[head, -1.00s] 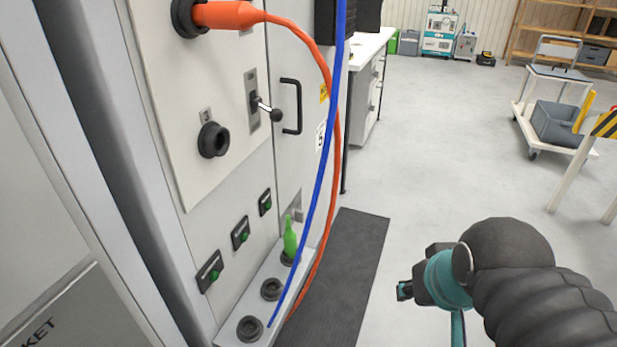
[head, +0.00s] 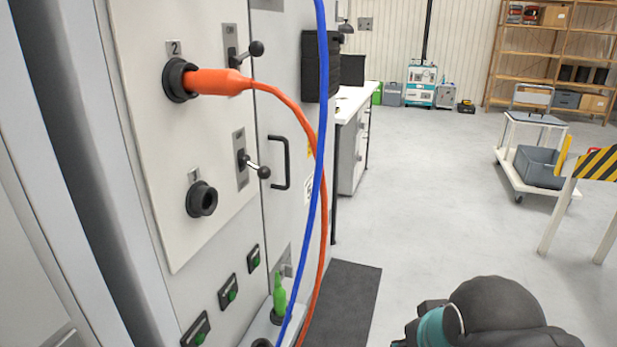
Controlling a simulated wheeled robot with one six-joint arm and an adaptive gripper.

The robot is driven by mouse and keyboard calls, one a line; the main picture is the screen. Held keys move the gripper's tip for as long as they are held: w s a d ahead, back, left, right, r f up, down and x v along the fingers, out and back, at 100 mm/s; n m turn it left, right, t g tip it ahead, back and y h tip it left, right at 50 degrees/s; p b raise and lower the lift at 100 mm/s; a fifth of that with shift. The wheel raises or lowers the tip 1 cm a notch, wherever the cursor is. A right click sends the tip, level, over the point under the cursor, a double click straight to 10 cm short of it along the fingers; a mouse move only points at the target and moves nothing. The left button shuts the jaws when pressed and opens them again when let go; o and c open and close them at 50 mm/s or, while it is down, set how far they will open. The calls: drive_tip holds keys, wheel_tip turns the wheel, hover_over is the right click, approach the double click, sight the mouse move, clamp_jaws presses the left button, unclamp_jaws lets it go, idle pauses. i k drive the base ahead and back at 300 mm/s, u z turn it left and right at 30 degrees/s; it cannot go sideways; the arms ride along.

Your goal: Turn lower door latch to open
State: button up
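The cabinet door (head: 290,110) is the narrow grey panel at the cabinet's right side, with a black bar handle (head: 281,163). A small grey plate low on the door, likely the lower latch (head: 287,265), is partly hidden by the blue cable, and its turning part cannot be made out. The door looks shut. My gripper (head: 408,340) is at the bottom edge, right of the cabinet and apart from it. Most of it is cut off, so I cannot see whether its fingers are open.
An orange plug (head: 215,82) sits in a panel socket, its cable hanging across the door beside a blue cable (head: 318,180). A green plug (head: 279,298) stands below the latch. A dark mat (head: 345,292) lies on the floor. A trolley (head: 535,150) and striped barrier (head: 600,163) stand right.

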sight(287, 270)
drive_tip(key=k, duration=1)
drive_tip(key=z, duration=0.9)
drive_tip(key=i, duration=0.95)
drive_tip(key=u, duration=0.8)
drive_tip(key=i, duration=0.75)
drive_tip(key=u, duration=0.7)
